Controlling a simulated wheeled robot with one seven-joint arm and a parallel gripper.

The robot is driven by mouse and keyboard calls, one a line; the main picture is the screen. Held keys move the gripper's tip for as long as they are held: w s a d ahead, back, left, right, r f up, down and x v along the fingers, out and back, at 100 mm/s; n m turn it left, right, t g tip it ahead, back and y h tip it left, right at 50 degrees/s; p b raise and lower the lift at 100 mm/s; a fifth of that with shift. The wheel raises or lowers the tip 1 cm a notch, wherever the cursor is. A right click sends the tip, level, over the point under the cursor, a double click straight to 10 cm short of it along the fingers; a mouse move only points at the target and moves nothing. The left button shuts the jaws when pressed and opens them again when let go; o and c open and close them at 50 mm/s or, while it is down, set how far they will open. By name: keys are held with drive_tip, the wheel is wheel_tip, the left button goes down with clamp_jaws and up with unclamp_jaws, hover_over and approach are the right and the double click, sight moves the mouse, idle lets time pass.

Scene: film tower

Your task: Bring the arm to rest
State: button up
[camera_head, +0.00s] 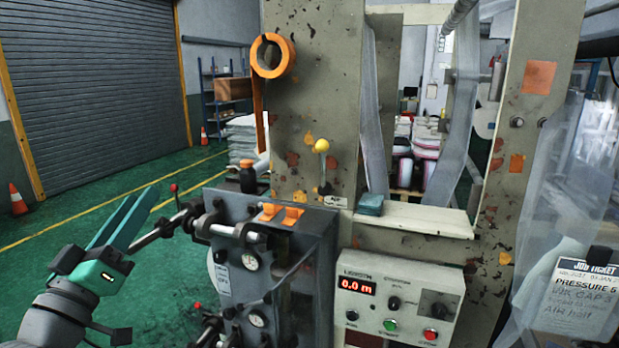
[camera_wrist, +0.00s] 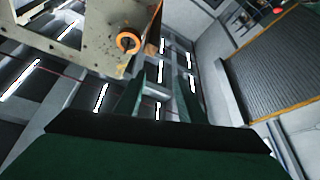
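My gripper (camera_head: 139,203) is at the lower left in the head view, beside the grey valve panel and clear of it. Its teal fingers point up and to the right. In the wrist view the two fingers (camera_wrist: 158,92) stand apart with an empty gap between them, so it is open and holds nothing. The wrist view looks up at the ceiling lights.
The valve panel (camera_head: 228,268) with gauges and knobs stands right of my gripper. The tower post (camera_head: 320,60) carries an orange tape roll (camera_head: 272,56). A control box (camera_head: 400,300) reads 0.0 m. Orange cones stand on the open green floor (camera_head: 110,195) at left.

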drive_tip(key=w+d+f+n+g+y, duration=0.1)
drive_tip(key=d+f+n+y, duration=0.15)
drive_tip(key=f, duration=0.85)
drive_tip(key=w+d+f+n+y, duration=0.2)
drive_tip(key=f+y, duration=0.1)
drive_tip(key=f, duration=0.8)
drive_tip(key=s+d+f+g, duration=0.1)
drive_tip(key=s+d+f, duration=0.2)
drive_tip(key=f, duration=0.4)
drive_tip(key=s+d+f+g+y, duration=0.1)
drive_tip(key=s+d+f, duration=0.1)
drive_tip(key=d+f, duration=0.3)
drive_tip(key=s+d+f+g, duration=0.1)
drive_tip(key=s+d+f, duration=0.15)
drive_tip(key=f, duration=0.55)
drive_tip(key=s+d+f+m+g, duration=0.1)
drive_tip(key=s+d+f, duration=0.35)
drive_tip(key=s, duration=0.25)
drive_tip(key=s+d+f+m+g, duration=0.1)
drive_tip(key=s+d+f, duration=0.2)
drive_tip(key=s+f, duration=0.3)
drive_tip(key=s+d+m+h, duration=0.1)
drive_tip(key=s+d+m, duration=0.2)
drive_tip(key=s, duration=0.6)
drive_tip(key=s+d+m+g+h, duration=0.1)
drive_tip(key=s+d+m+h, duration=0.1)
drive_tip(key=s, duration=0.8)
drive_tip(key=shift+d+m, duration=0.45)
drive_tip(key=shift+d, duration=0.15)
drive_tip(key=shift+r, duration=0.1)
